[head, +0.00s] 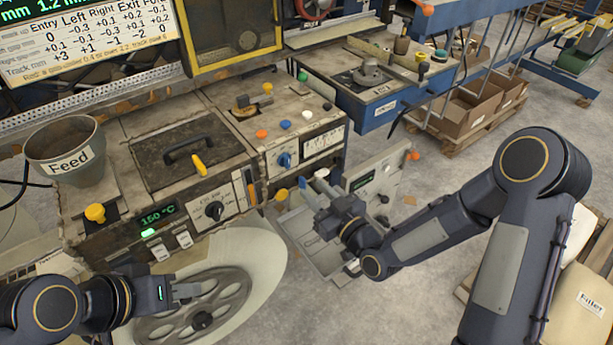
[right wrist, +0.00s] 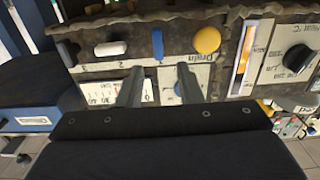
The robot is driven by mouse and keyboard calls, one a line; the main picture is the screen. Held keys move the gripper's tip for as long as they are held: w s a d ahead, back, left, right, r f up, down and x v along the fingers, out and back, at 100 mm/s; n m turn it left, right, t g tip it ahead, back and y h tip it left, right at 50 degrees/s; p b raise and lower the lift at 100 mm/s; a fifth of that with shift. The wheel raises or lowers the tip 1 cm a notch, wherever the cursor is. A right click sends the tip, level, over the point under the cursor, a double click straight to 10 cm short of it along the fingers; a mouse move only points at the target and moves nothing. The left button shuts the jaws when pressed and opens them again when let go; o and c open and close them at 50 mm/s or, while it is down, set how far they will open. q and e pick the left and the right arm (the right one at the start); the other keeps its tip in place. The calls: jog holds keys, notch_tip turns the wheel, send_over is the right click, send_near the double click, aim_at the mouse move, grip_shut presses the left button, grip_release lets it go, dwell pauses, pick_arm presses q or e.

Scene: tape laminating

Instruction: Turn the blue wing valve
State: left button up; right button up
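The blue wing valve (right wrist: 158,46) shows in the right wrist view as a narrow upright blue handle beside the Drain label, between a white handle (right wrist: 110,48) and a yellow knob (right wrist: 207,40). In the head view it seems to be the blue piece (head: 303,186) low on the machine's front edge. My right gripper (right wrist: 158,70) is open; its two fingers point at the valve, one to each side of its line, with no contact visible. In the head view the right gripper (head: 320,191) is close by the valve. My left gripper (head: 188,291) is over the large reel; its finger gap is unclear.
A blue dial (head: 285,160) sits on the panel above. A black knob (head: 213,211) and an orange lever (head: 252,191) are to the left. A grey tray (head: 305,238) lies below my right gripper. The spoked reel (head: 235,290) stands at the lower left. Open floor lies further right.

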aim_at(305, 181)
jog(key=shift+p+x, duration=0.45)
jog(key=shift+x, duration=1.8)
grip_shut()
